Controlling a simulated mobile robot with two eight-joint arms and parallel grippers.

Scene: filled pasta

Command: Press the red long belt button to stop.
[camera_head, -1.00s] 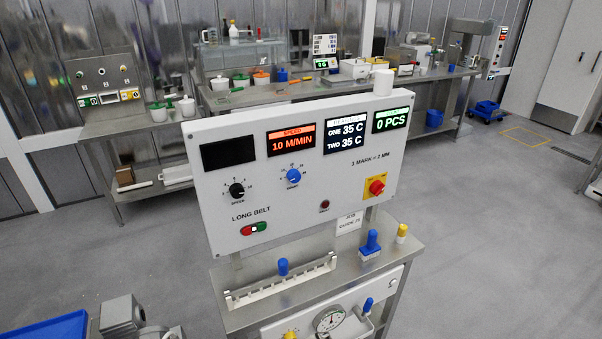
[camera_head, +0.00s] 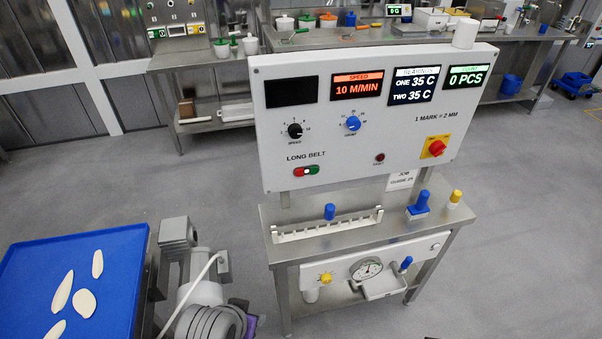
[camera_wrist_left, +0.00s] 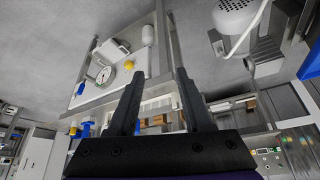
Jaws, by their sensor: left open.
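The white control panel (camera_head: 362,117) stands upright over a steel stand in the head view. At its lower left, under the words LONG BELT, is a small switch with a red button (camera_head: 298,171) at left and a green button (camera_head: 314,170) at right. Nothing covers the red button, and no gripper touches it. My left gripper (camera_wrist_left: 158,92) is open and empty in the left wrist view, its two dark fingers apart, with the stand's gauge front beyond them. The panel's button face cannot be made out in that view. My right gripper is not clearly in view.
A blue belt (camera_head: 112,248) with several pale dough pieces lies at lower left, beside a grey motor (camera_head: 178,236). The stand's steel top (camera_head: 365,230) holds a toothed rail, a blue-handled piece and a yellow-capped piece. Open floor lies left of the panel.

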